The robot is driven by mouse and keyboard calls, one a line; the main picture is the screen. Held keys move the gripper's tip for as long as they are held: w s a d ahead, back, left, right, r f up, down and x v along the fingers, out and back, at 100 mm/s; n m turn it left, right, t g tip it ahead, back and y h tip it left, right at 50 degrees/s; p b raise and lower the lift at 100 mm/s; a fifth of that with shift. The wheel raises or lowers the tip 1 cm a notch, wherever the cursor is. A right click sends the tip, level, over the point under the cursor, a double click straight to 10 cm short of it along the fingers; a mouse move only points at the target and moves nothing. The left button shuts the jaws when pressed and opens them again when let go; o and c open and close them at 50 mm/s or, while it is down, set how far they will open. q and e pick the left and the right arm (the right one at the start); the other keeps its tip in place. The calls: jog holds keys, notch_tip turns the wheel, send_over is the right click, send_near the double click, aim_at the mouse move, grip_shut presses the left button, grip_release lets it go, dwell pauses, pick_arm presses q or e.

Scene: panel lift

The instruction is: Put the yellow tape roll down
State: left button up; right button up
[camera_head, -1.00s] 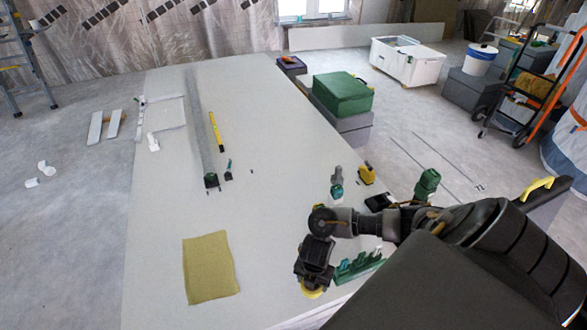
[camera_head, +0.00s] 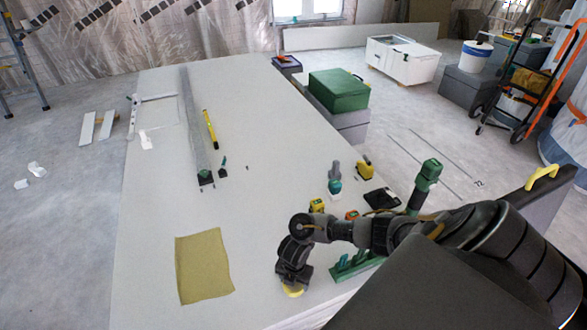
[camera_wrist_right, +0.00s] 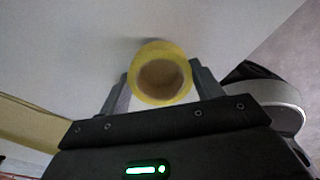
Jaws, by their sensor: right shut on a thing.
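The yellow tape roll (camera_wrist_right: 160,52) is held between the two fingers of my right gripper (camera_wrist_right: 160,82), its round opening facing the wrist camera. In the head view the roll (camera_head: 293,291) shows as a small yellow piece under my right gripper (camera_head: 294,280), low over the near part of the pale panel (camera_head: 150,220). I cannot tell whether the roll touches the panel. My left gripper is not in view.
A tan sheet (camera_head: 203,268) lies left of my right gripper. A green rack (camera_head: 355,263) stands just right of it. Several tools, including a yellow tape measure (camera_head: 365,168), sit along the right side. A long grey rail (camera_head: 195,130) lies farther back. The panel's middle is clear.

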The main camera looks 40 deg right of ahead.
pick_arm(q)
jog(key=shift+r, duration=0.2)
pick_arm(e)
jog(key=shift+f, duration=0.2)
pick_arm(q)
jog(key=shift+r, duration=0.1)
pick_arm(e)
jog(key=o, duration=1)
jog(key=shift+r, duration=0.15)
